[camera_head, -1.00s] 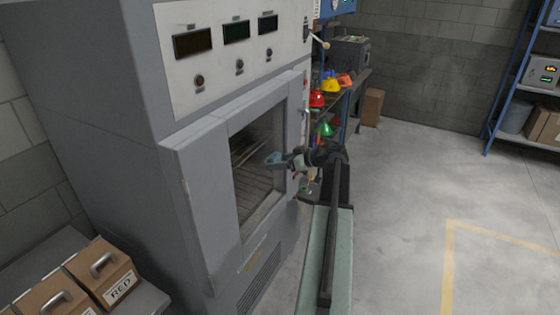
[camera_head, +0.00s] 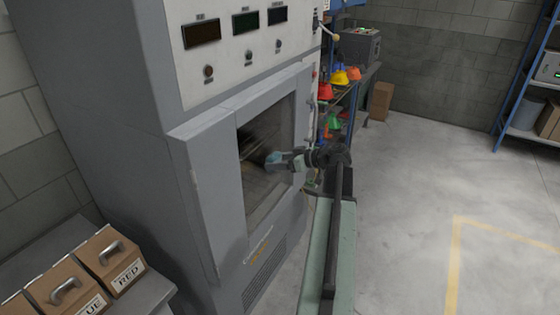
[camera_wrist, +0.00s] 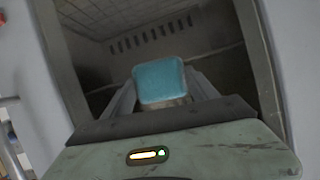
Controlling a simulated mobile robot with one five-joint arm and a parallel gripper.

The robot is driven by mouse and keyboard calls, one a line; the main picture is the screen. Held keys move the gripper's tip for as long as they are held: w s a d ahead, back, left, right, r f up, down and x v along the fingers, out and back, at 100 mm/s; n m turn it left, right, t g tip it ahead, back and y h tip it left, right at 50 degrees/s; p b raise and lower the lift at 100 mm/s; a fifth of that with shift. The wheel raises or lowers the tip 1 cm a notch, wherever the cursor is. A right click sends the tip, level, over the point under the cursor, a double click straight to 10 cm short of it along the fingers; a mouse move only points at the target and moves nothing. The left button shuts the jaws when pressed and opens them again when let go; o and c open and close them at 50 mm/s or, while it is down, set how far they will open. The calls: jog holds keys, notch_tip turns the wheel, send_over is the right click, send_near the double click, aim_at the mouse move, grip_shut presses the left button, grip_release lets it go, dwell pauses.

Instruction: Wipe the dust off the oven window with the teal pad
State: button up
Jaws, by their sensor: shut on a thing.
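The oven window (camera_head: 262,165) is a dark pane in the grey oven door (camera_head: 213,205), with rack lines showing behind it. My gripper (camera_head: 285,160) is in front of the pane's right half. It is shut on the teal pad (camera_head: 272,160), which faces the glass. In the wrist view the teal pad (camera_wrist: 160,80) sits between the two fingers, with the window (camera_wrist: 215,50) filling the space behind it. I cannot tell whether the pad touches the glass. Dust on the pane is hard to make out at this size.
A control panel (camera_head: 245,45) is above the door. Brown boxes with handles (camera_head: 110,262) stand on a low grey surface at the lower left. The floor (camera_head: 410,200) at right is clear.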

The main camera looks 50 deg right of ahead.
aim_at(273, 160)
jog(key=a+r+p, duration=0.1)
jog(key=a, duration=0.1)
jog(key=a+r+p, duration=0.1)
jog(key=shift+s+a+r+p, duration=0.15)
jog(key=shift+s+r+p, duration=0.15)
jog(key=shift+r, duration=0.05)
jog(key=shift+f, duration=0.15)
jog(key=shift+w+d, duration=0.4)
jog(key=shift+d, duration=1.3)
jog(key=shift+w+d, duration=0.4)
jog(key=shift+d, duration=1.3)
jog(key=shift+w+d, duration=0.4)
jog(key=shift+d, duration=1.3)
jog(key=shift+s, duration=0.15)
jog(key=shift+s+d, duration=0.2)
jog(key=shift+s, duration=0.7)
jog(key=shift+s+d, duration=0.25)
jog(key=shift+s, duration=0.7)
jog(key=shift+s+d, duration=0.2)
jog(key=shift+s, duration=0.7)
